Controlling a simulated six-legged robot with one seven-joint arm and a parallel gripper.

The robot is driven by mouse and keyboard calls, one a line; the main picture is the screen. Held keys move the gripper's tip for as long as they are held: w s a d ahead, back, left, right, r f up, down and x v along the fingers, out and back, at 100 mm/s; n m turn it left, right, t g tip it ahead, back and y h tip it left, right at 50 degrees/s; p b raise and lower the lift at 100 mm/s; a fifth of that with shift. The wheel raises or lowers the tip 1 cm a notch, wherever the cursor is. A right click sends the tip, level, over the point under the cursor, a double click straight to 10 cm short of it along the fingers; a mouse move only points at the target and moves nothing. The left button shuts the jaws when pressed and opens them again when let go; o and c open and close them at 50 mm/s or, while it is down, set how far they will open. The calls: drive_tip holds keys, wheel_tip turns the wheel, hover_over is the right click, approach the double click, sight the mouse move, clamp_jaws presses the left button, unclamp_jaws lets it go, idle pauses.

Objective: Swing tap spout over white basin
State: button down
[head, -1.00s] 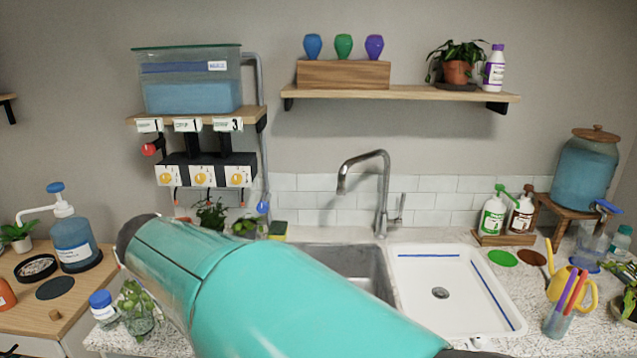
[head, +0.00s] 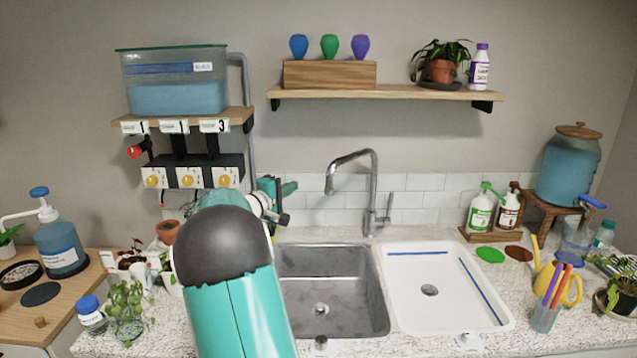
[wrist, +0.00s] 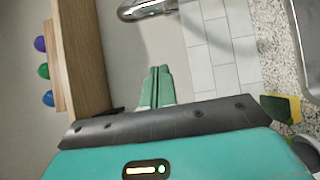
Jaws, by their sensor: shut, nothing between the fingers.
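The chrome tap (head: 373,195) stands behind the sink. Its curved spout (head: 345,158) points left and forward, over the grey metal basin (head: 330,285) rather than the white basin (head: 404,310). The white basin is to the right, with blue lines and a drain. My gripper (head: 291,188) is left of the spout, apart from it, its fingers toward the tap. In the wrist view my gripper (wrist: 158,72) has its slim green fingers together and empty. The spout's end (wrist: 145,9) shows at the top edge there, beyond the fingertips.
A wooden shelf (head: 390,94) hangs above the tap. Pump bottles (head: 480,211) stand right of it on a small tray. The blue water tank (head: 175,82) and the dispenser box (head: 192,172) are on the left. The tap lever (head: 388,208) is right of its column.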

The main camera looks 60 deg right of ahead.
drive_tip(key=shift+d, duration=0.1)
drive_tip(key=s+d, duration=0.5)
drive_tip(key=d, duration=0.2)
drive_tip(key=shift+d, duration=0.35)
idle(0.4)
drive_tip(key=shift+s, duration=0.2)
